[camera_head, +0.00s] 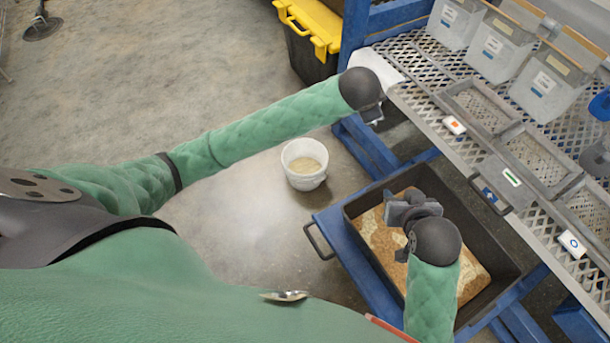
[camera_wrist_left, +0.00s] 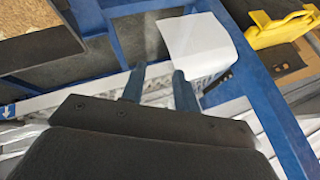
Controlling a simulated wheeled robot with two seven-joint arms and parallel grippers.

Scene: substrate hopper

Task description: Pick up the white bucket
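The white bucket (camera_head: 303,181) stands upright on the concrete floor, left of the blue frame, with pale grainy material inside. My left gripper (camera_head: 372,115) is above and to the right of the bucket, close to the metal rack's edge. In the left wrist view its two fingers (camera_wrist_left: 160,88) are apart with nothing between them, and the bucket is not in that view. My right gripper (camera_head: 398,212) is over the dark tray (camera_head: 490,243), well right of the bucket. Its fingertips are too small and dark to tell their opening.
The tray holds brown and pale substrate (camera_head: 470,268) and sits in a blue frame (camera_head: 340,245) with a handle. A mesh rack (camera_head: 420,88) with clear bins (camera_head: 497,50) stands at right. A black and yellow bin (camera_head: 312,28) is behind. The floor left of the bucket is clear.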

